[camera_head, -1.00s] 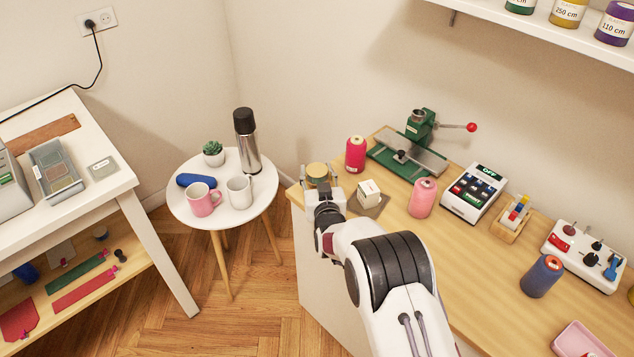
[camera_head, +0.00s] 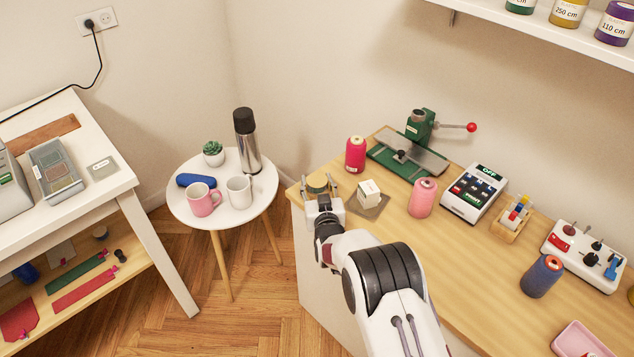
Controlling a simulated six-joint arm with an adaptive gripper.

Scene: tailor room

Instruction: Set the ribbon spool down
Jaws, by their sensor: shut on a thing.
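The ribbon spool (camera_head: 317,181), a small yellow-gold cylinder with a darker top, is at the far left corner of the wooden worktable (camera_head: 455,265). My gripper (camera_head: 319,186) is shut on it, with one finger on its left side and one on its right. The wrist hides the spool's lower front. I cannot tell whether its bottom touches the tabletop.
A small white block (camera_head: 368,191) on a grey-brown pad (camera_head: 366,206) lies just right of the gripper. A red thread cone (camera_head: 356,155) stands behind, and a pink cone (camera_head: 422,198) farther right. A green press (camera_head: 418,140) stands at the back. The table's left edge is close.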

